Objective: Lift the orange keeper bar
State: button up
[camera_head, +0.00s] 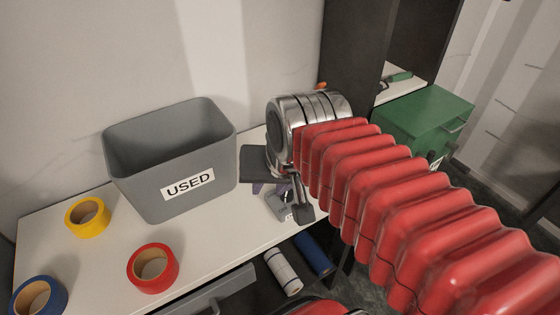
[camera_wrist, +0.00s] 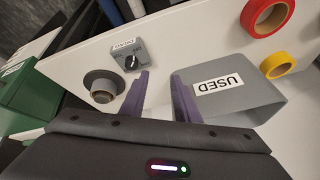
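A small orange piece (camera_head: 321,86) shows just above and behind my metal wrist in the head view. It may be part of the keeper bar, but my arm hides whatever lies below it. No orange bar shows in the wrist view. My gripper (camera_wrist: 160,75) has its two purple fingers apart, with only white bench top seen between them. In the head view it hangs over the bench to the right of the grey bin, partly hidden by my wrist. A grey dial box (camera_wrist: 129,57) and a grey round fitting (camera_wrist: 103,85) are left of the fingers in the wrist view.
A grey bin labelled USED (camera_head: 170,163) stands on the white bench (camera_head: 205,248). Yellow (camera_head: 88,217), red (camera_head: 153,267) and blue (camera_head: 38,297) tape rolls lie at the left. A green box (camera_head: 425,115) stands at the right. White and blue rolls sit below the bench.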

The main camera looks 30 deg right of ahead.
jog(key=a+n, duration=0.1)
jog(key=s+a+f+n, duration=0.1)
jog(key=n, duration=0.1)
jog(key=s+a+f+n, duration=0.1)
jog(key=a+n, duration=0.1)
jog(key=shift+s, duration=0.15)
grip_shut()
jog(key=shift+d, duration=0.1)
jog(key=shift+d, duration=0.1)
